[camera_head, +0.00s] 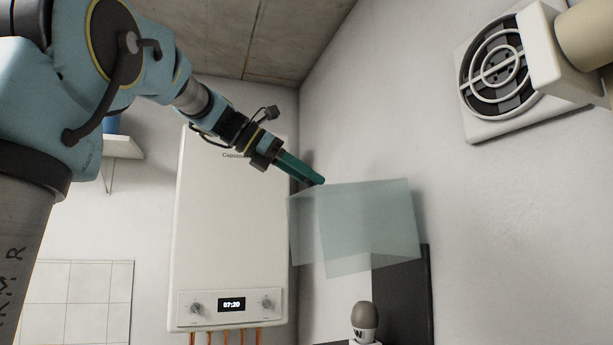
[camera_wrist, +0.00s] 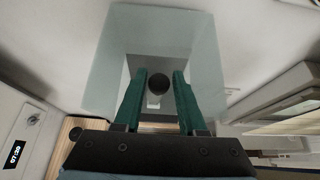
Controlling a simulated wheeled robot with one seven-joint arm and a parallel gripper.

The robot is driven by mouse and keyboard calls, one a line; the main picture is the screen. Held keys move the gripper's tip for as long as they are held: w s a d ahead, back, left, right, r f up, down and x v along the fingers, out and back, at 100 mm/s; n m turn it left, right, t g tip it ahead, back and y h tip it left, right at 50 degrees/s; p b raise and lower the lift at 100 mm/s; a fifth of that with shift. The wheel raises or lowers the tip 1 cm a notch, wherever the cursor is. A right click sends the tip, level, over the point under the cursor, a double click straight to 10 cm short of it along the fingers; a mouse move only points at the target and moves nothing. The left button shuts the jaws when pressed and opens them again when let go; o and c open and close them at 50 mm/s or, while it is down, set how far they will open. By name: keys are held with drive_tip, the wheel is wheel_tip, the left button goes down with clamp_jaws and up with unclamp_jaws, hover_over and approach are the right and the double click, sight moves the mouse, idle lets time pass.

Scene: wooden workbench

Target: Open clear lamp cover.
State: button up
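The clear lamp cover (camera_head: 368,232) is a pale, see-through box against the wall, right of centre in the head view. In the wrist view the cover (camera_wrist: 103,72) spreads ahead of and around my fingertips. My gripper (camera_head: 317,182) has green fingers that reach the cover's upper left edge in the head view. In the wrist view my gripper (camera_wrist: 160,73) is open, with a clear gap and nothing held. A dark round knob-like thing (camera_wrist: 158,84) shows beyond this gap. I cannot tell whether the fingers touch the cover.
A white boiler (camera_head: 232,230) hangs on the wall left of the cover. A dark panel (camera_head: 414,310) and a grey-topped, egg-shaped object (camera_head: 364,316) stand below the cover. A round wall vent (camera_head: 495,72) is at upper right. The wall between vent and cover is bare.

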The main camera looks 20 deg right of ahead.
drive_tip(key=o, duration=0.3)
drive_tip(key=shift+a+r, duration=0.1)
drive_tip(key=b+v, duration=0.3)
drive_tip(key=v, duration=0.7)
drive_tip(key=shift+a+r, duration=0.25)
drive_tip(key=shift+a, duration=0.1)
